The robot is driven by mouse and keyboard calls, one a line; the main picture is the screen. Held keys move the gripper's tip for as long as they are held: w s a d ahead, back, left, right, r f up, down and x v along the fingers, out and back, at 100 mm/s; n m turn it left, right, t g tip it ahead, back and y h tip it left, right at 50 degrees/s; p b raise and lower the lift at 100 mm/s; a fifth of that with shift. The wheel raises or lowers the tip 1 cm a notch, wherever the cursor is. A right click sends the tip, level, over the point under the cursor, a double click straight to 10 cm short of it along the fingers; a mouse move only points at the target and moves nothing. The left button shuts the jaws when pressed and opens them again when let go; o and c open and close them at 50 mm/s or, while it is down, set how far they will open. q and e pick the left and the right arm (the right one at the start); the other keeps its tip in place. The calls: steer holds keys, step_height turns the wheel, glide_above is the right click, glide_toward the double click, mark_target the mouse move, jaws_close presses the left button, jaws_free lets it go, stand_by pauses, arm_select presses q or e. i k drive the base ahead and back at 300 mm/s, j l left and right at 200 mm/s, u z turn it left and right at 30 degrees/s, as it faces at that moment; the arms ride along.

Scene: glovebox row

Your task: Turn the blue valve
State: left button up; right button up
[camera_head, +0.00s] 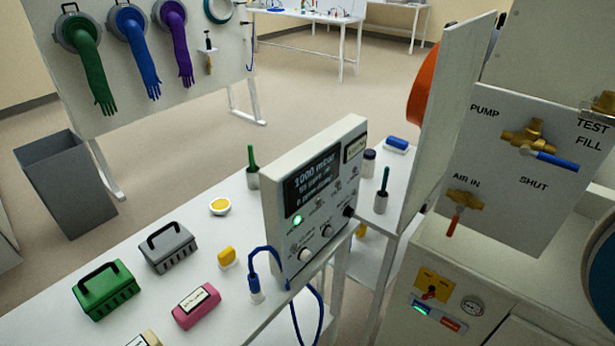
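The blue valve is a brass body with a blue lever handle (549,158), mounted on a pale panel (490,205) at the right of the head view. Its lever points right and slightly down, with the labels PUMP to its left, TEST and FILL to its upper right, and SHUT below. Neither of my grippers shows in this view.
A white table (150,255) holds a meter box (318,195) with a lit display, a green case (104,289), a grey case (168,248) and a pink block (196,306). An upright white board (450,100) stands left of the valve panel. Open floor lies behind.

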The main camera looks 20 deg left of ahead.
mark_target(525, 150)
steer(key=k+l+u, duration=0.25)
steer(key=u, duration=0.15)
steer(key=k+l+u, duration=0.35)
steer(key=i+l, duration=0.05)
